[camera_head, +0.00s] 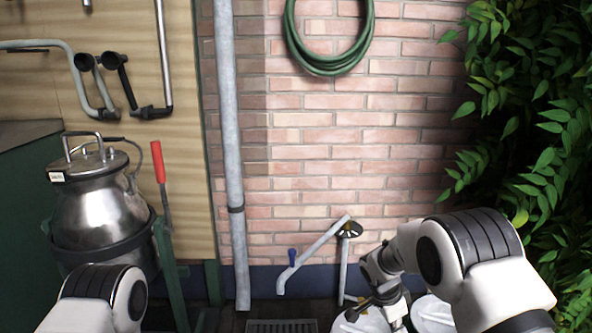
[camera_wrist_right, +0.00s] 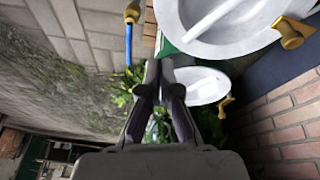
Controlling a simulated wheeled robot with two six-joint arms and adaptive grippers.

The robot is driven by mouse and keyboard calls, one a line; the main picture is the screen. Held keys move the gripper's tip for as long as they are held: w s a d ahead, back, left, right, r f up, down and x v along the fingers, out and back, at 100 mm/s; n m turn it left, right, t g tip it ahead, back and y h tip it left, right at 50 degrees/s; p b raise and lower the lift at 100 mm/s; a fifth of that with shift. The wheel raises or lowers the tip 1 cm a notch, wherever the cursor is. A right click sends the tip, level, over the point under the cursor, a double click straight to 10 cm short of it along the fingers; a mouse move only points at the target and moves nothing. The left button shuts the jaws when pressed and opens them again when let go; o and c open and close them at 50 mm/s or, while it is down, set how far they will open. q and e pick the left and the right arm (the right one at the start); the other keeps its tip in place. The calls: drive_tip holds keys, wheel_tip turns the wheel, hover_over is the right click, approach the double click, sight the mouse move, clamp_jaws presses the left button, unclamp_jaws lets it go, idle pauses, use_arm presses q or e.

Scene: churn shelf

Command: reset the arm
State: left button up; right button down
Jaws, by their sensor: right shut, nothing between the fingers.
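My right arm comes in from the lower right of the head view. Its gripper shows in the wrist view, with the fingers (camera_wrist_right: 160,75) together and nothing between them. In the head view the wrist bends down in front of two white round objects, and the fingers are hard to make out there. Only a white and black joint of my left arm shows at the lower left of the head view; the left gripper is out of frame.
A steel milk can (camera_head: 95,205) stands in a green frame at the left. A grey pipe (camera_head: 230,150) runs down the brick wall. White round objects (camera_head: 432,312) are low by my right arm. Leaves (camera_head: 530,120) fill the right side.

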drive_tip(key=s+d+f+n+g+y, duration=0.1)
drive_tip(key=s+f+g, duration=0.1)
drive_tip(key=s+f, duration=0.8)
drive_tip(key=s+d+f+g+y, duration=0.15)
drive_tip(key=s+f, duration=0.45)
drive_tip(key=s, duration=0.7)
drive_tip(key=s+a+n+t+y, duration=0.2)
drive_tip(key=s+n, duration=0.8)
drive_tip(key=s, duration=0.9)
drive_tip(key=w+r+n+p, duration=0.1)
drive_tip(key=r+p, duration=1.8)
drive_tip(key=w+r+n+t+p, duration=0.1)
drive_tip(key=w+r+n+p, duration=0.1)
drive_tip(key=r+p, duration=1.7)
drive_tip(key=shift+d+r+n+h+p, duration=0.15)
drive_tip(key=shift+d+n+h+p, duration=0.15)
drive_tip(key=shift+d+h+p, duration=0.05)
drive_tip(key=shift+t, duration=0.25)
